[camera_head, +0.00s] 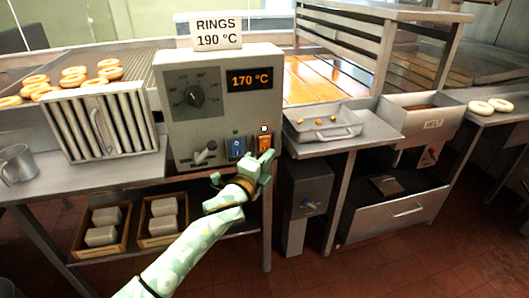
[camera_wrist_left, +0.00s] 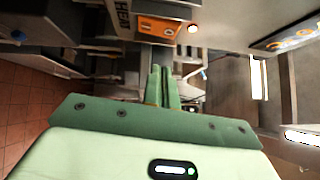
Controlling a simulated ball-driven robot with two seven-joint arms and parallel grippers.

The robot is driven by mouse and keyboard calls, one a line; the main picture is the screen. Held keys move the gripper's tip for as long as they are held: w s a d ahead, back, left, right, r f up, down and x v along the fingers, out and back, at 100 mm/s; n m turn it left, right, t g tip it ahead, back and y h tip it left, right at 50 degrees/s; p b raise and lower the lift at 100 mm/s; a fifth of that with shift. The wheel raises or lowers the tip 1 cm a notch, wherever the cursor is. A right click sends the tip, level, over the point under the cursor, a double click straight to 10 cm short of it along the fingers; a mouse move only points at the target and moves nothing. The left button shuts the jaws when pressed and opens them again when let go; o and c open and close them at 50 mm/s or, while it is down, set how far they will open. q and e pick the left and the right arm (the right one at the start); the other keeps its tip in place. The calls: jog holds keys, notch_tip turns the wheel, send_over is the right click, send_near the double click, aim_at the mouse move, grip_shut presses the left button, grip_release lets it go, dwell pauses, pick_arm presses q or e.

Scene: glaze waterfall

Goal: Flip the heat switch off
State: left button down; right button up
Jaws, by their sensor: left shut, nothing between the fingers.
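The heat switch (camera_head: 265,143) is an orange rocker low on the right of the grey control box (camera_head: 215,70). A small lamp (camera_head: 264,128) above it glows. In the left wrist view the orange switch (camera_wrist_left: 157,27) is at the top, beside a partly visible label (camera_wrist_left: 124,15) and the lit lamp (camera_wrist_left: 194,29). My left gripper (camera_head: 269,156) is shut and empty, its fingertips just below the switch. The fingertips (camera_wrist_left: 161,70) point at the switch in the wrist view; I cannot tell whether they touch it. My right gripper is not in view.
A blue switch (camera_head: 238,147) and a lever (camera_head: 204,153) sit left of the heat switch. The box's display (camera_head: 250,78) reads 170 °C; the sign (camera_head: 216,32) above says RINGS 190 °C. A metal tray (camera_head: 322,131) stands close on the right.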

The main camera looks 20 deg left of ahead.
aim_at(270, 139)
pick_arm(q)
jog(key=w+a, duration=0.2)
jog(key=w, duration=0.1)
jog(key=shift+w+a+r+b, duration=0.1)
jog(key=shift+r+b, duration=0.1)
jog(key=shift+b, duration=0.2)
jog(key=shift+w, duration=0.1)
jog(key=shift+r, duration=0.1)
jog(key=shift+w+a+r, duration=0.1)
jog(key=shift+a+r, duration=0.05)
jog(key=shift+r, duration=0.05)
jog(key=shift+f, duration=0.1)
